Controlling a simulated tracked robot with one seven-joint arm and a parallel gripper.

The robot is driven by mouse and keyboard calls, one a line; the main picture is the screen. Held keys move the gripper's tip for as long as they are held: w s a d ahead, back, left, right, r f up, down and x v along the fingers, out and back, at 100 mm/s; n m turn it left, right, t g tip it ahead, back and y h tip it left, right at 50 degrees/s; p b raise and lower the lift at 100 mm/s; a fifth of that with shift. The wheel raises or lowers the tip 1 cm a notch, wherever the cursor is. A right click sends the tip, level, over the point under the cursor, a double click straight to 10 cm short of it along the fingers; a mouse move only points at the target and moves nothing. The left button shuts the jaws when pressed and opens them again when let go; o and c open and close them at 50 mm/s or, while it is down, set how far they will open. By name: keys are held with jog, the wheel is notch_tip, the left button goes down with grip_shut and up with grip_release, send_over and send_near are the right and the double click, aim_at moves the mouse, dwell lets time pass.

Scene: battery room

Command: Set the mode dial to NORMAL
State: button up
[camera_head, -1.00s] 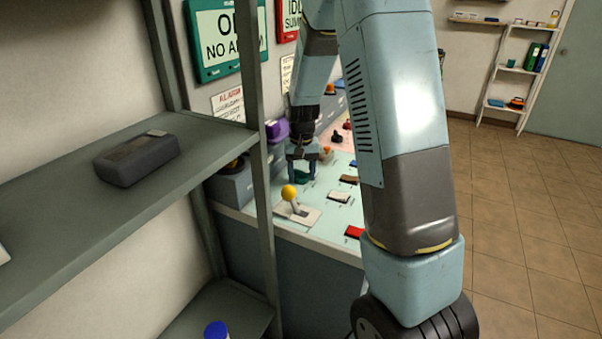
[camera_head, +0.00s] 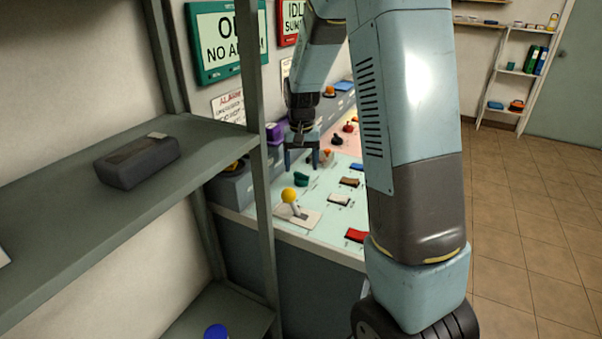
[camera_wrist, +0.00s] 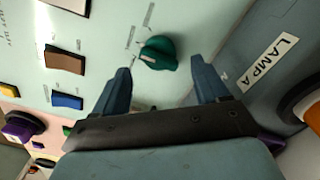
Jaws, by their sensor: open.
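The mode dial looks to be the green knob (camera_head: 302,179) on the pale panel top (camera_head: 322,190). In the wrist view the green knob (camera_wrist: 158,52) shows ahead of my fingertips, between their lines, with small printed labels beside it that are too blurred to read. My gripper (camera_head: 301,165) is open and empty above and just behind the knob, apart from it. In the wrist view both blue fingers of my gripper (camera_wrist: 162,78) are spread wide with nothing between them.
A yellow-balled lever (camera_head: 289,194) stands in front of the knob. Rocker switches, including a red one (camera_head: 355,235), lie to the right. A raised ledge with a LAMP A label (camera_wrist: 268,62) borders the panel. A grey shelf (camera_head: 60,205) fills the left foreground.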

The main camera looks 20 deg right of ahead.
aim_at(301, 173)
notch_tip(301, 173, up, 9)
jog(key=shift+r, duration=0.15)
dwell(0.5)
jog(key=s+r+n+t, duration=0.1)
jog(key=s+r, duration=0.4)
jog(key=s, duration=0.2)
jog(key=s+r+t, duration=0.2)
jog(key=s+r, duration=0.2)
jog(key=s, duration=0.3)
jog(key=s+r+n+t, duration=0.1)
jog(key=s+t, duration=0.1)
jog(key=s, duration=1.3)
jog(key=shift+s+r+t, duration=0.15)
jog(key=shift+r+t, duration=0.1)
jog(key=shift+t, duration=0.05)
